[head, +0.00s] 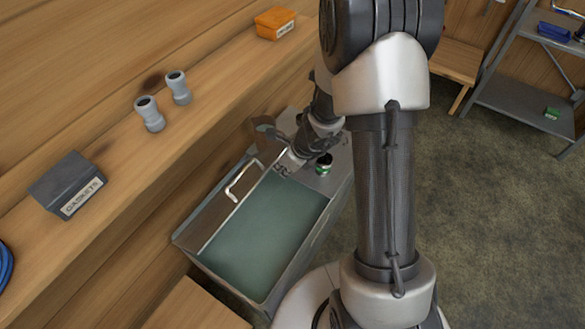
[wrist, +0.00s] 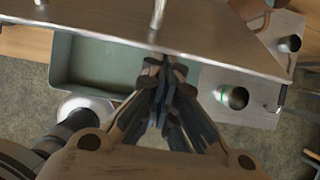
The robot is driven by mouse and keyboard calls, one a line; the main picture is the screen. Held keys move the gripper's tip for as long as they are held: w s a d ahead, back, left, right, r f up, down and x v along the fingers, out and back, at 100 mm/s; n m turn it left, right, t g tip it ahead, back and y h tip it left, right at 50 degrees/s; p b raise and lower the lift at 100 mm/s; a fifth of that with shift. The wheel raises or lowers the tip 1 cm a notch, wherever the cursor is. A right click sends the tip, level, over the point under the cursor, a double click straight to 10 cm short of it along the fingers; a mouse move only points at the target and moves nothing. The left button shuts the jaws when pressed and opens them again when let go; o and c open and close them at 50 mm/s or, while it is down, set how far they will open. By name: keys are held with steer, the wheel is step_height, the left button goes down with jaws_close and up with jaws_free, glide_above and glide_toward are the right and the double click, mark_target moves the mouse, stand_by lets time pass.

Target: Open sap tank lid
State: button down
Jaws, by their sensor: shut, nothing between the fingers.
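The sap tank (head: 318,235) is a grey metal box in the head view, its blue-green inside in plain sight. Its lid (head: 215,207) stands raised along the wall side, and its bar handle (head: 243,180) faces the wall. My gripper (head: 283,167) is at the far end of the opening, close to the lid. In the wrist view my gripper (wrist: 163,95) is shut and empty, with its fingertips near the edge of the lid (wrist: 105,22). I cannot tell whether they touch it. The handle (wrist: 157,14) is beyond that edge, apart from the fingers.
A can with a green band (head: 324,165) stands on the flat end of the tank, close to my arm; the wrist view shows it too (wrist: 232,97). A wooden ledge holds a gasket box (head: 68,184), two grey fittings (head: 150,114) and an orange box (head: 275,23).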

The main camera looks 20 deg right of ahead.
steer(key=w+a+r+p, duration=0.6)
steer(key=w+p, duration=0.2)
steer(key=p, duration=0.2)
steer(key=shift+w+r+p, duration=0.15)
steer(key=shift+r+p, duration=0.2)
steer(key=shift+r, duration=0.05)
